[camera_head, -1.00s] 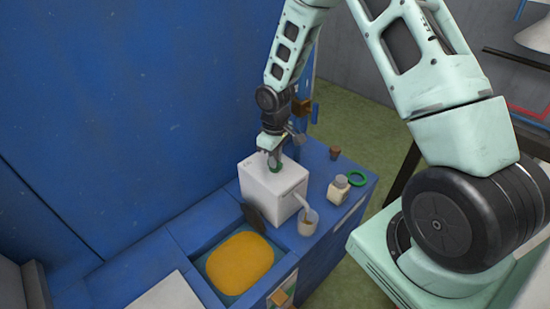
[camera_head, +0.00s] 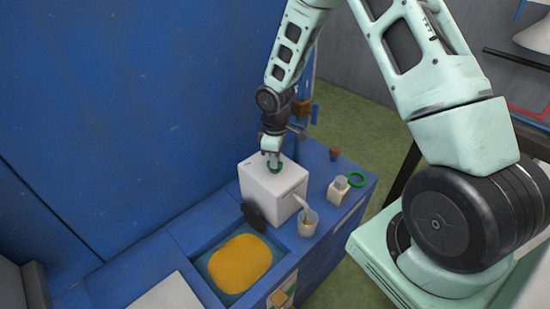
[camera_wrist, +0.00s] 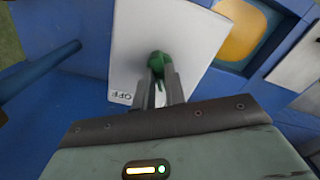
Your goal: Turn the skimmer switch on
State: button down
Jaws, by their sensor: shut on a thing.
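The skimmer is a white box (camera_head: 274,192) on the blue counter, with a spout on its right side. A green switch knob (camera_wrist: 158,62) sits on its top; in the wrist view the word OFF (camera_wrist: 121,97) is printed on the top near one corner. My gripper (camera_head: 273,165) points down from above the box. Its fingers (camera_wrist: 164,88) are shut on the green knob, which is partly hidden between them. The knob's pointing direction is hard to tell.
A clear cup (camera_head: 308,222) stands under the spout. A basin with orange liquid (camera_head: 238,264) lies in front of the box. A small jar (camera_head: 338,188), a green ring (camera_head: 357,178) and a brown cup (camera_head: 335,153) stand to the right. A blue wall (camera_head: 130,110) rises behind.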

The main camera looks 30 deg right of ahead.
jog(key=c, duration=1.5)
grip_release()
jog(key=shift+o, duration=0.2)
notch_tip(320, 180, up, 18)
jog(key=b, duration=0.3)
jog(key=shift+f, duration=0.25)
jog(key=s+a+f+b, duration=0.2)
jog(key=s+a+b, duration=0.1)
jog(key=s+a, duration=0.8)
jog(key=s+a+f+b, duration=0.1)
jog(key=s+a, duration=0.3)
jog(key=s, duration=0.4)
jog(key=s+a+f+b, duration=0.2)
jog(key=s+a, duration=0.2)
jog(key=s, duration=0.4)
jog(key=shift+a+f+m+y, duration=0.15)
jog(key=shift+a+m+y, duration=0.15)
